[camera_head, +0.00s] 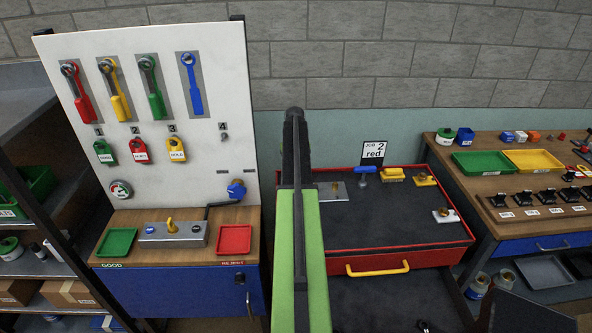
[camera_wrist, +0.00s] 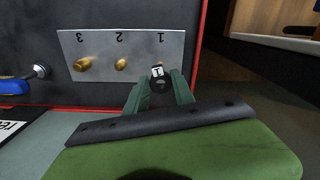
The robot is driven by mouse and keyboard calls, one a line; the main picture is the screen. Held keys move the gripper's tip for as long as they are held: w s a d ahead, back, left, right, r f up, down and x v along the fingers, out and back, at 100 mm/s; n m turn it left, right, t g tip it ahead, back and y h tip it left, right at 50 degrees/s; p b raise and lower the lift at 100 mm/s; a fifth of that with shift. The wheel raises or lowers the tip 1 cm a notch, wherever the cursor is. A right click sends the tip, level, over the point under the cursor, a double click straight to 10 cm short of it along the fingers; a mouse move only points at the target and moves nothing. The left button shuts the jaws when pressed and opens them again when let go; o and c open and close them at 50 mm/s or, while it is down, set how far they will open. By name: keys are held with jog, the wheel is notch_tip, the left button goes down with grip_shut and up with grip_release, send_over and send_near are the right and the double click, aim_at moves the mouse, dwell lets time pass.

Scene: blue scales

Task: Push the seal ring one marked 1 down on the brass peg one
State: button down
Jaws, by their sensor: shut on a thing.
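In the wrist view a grey metal plate (camera_wrist: 98,42) lies flat with places marked 3, 2 and 1, upside down in the picture. Brass pegs stand at 3 (camera_wrist: 83,63) and 2 (camera_wrist: 121,64). My gripper (camera_wrist: 161,79) is at the place marked 1, its green fingers shut on a small black seal ring (camera_wrist: 160,87) with a white label. In the head view my arm hides the gripper; part of the plate (camera_head: 333,191) shows.
The plate lies on the dark top of the red workbench (camera_head: 400,249). A blue-handled tool (camera_head: 365,171) and yellow pieces (camera_head: 393,175) stand right of it. A tool board (camera_head: 150,90) stands left; a bench with green and yellow trays (camera_head: 533,160) stands right.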

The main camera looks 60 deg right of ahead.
jog(key=shift+f+b, duration=1.7)
jog(key=shift+f, duration=0.3)
jog(key=shift+s+f+b, duration=0.1)
jog(key=shift+f+b, duration=2.1)
jog(key=c, duration=1)
grip_release()
notch_tip(320, 180, up, 18)
jog(key=p, duration=1.7)
jog(key=shift+f+p, duration=0.2)
jog(key=shift+p, duration=0.1)
jog(key=shift+f, duration=0.1)
